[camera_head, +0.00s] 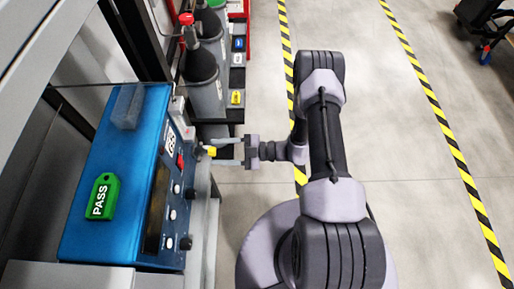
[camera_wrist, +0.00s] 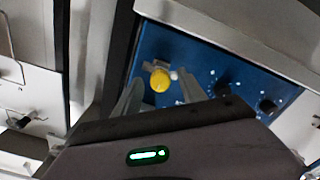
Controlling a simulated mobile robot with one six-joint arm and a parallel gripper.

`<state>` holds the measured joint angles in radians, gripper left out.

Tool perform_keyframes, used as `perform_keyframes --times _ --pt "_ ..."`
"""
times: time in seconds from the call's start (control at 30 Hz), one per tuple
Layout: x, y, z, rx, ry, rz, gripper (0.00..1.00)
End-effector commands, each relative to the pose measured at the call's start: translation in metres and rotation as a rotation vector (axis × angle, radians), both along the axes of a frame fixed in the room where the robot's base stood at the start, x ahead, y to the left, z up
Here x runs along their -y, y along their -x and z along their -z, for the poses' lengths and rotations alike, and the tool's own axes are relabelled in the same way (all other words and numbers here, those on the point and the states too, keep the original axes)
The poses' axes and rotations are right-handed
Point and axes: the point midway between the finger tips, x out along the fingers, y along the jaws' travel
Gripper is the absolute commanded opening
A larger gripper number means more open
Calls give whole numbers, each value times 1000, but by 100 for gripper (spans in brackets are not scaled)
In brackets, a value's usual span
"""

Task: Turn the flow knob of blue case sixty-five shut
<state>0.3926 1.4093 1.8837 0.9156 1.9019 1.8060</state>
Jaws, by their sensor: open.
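The blue case (camera_head: 105,165) stands on the left in the head view, with a white label (camera_head: 171,142) that seems to read 65, sideways. A yellow knob (camera_head: 210,151) sticks out from its front panel. In the wrist view the yellow knob (camera_wrist: 160,84) shows on the blue panel (camera_wrist: 195,60), between my two fingers. My gripper (camera_head: 214,151) is open, with its fingers pointing at the panel and their tips about level with the knob, one on each side. I cannot tell whether either finger touches it. The gripper also shows in the wrist view (camera_wrist: 161,78).
A green PASS tag (camera_head: 103,197) and a clear block (camera_head: 128,106) lie on the case. A red switch (camera_head: 180,161) and several dark knobs (camera_head: 190,194) sit near the yellow knob. Dark cylinders (camera_head: 202,75) stand behind. Floor to the right (camera_head: 420,150) is clear.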

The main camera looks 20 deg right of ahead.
Motion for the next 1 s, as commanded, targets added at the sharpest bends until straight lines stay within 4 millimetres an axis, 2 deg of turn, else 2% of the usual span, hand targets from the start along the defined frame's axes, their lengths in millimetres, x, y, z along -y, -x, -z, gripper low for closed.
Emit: perform_keyframes --times 0.3,0.5,0.67,1.0 --pt "93 33 -2 2 2 8 49" --pt "135 49 -1 1 1 3 49" --pt "147 54 0 0 0 1 49" --pt "147 54 0 0 0 0 49"
